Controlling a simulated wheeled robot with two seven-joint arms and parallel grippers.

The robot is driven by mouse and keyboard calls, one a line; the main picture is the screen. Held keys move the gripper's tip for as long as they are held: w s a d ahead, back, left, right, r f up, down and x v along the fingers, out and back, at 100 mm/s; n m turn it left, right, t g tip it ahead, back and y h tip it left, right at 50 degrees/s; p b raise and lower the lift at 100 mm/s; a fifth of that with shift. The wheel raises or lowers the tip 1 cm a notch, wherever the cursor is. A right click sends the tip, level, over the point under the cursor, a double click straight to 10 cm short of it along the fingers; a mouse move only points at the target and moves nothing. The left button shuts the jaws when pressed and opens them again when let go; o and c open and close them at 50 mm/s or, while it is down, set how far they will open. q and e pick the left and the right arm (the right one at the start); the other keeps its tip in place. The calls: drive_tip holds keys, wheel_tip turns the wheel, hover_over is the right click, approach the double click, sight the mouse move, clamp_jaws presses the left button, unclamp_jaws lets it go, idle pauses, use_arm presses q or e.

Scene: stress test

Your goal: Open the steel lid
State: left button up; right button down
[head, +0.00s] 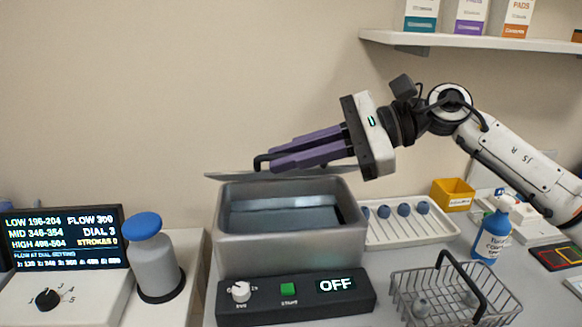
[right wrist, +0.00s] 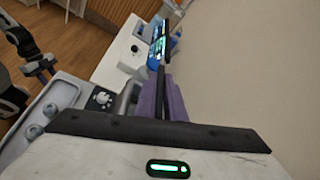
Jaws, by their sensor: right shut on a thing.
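The steel lid (head: 232,176) shows as a thin, nearly edge-on plate above the back of the grey steel bath (head: 275,250). The bath's opening is uncovered and its inside shows. My right gripper (head: 272,163) reaches in from the right, its purple fingers shut on the lid's black handle (head: 258,160). The fingers hide part of the lid and handle. In the right wrist view the purple fingers (right wrist: 165,100) point away from the camera. What seems to be my left gripper (right wrist: 38,68) shows small at the left of that view; its jaw state is unclear.
A control box (head: 300,297) reading OFF stands before the bath. A white tray (head: 410,233) with blue-topped pieces, a wire basket (head: 455,290) and a spray bottle (head: 493,235) stand right. A blue-capped canister (head: 153,260) and a display (head: 65,238) stand left. A shelf (head: 460,40) hangs above.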

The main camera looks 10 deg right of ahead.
drive_tip(key=shift+w+r, duration=0.2)
drive_tip(key=shift+r, duration=0.05)
drive_tip(key=c, duration=1.8)
unclamp_jaws()
drive_tip(key=shift+c, duration=0.2)
drive_tip(key=b+v, duration=0.2)
drive_tip(key=v, duration=0.8)
drive_tip(key=shift+d, duration=0.15)
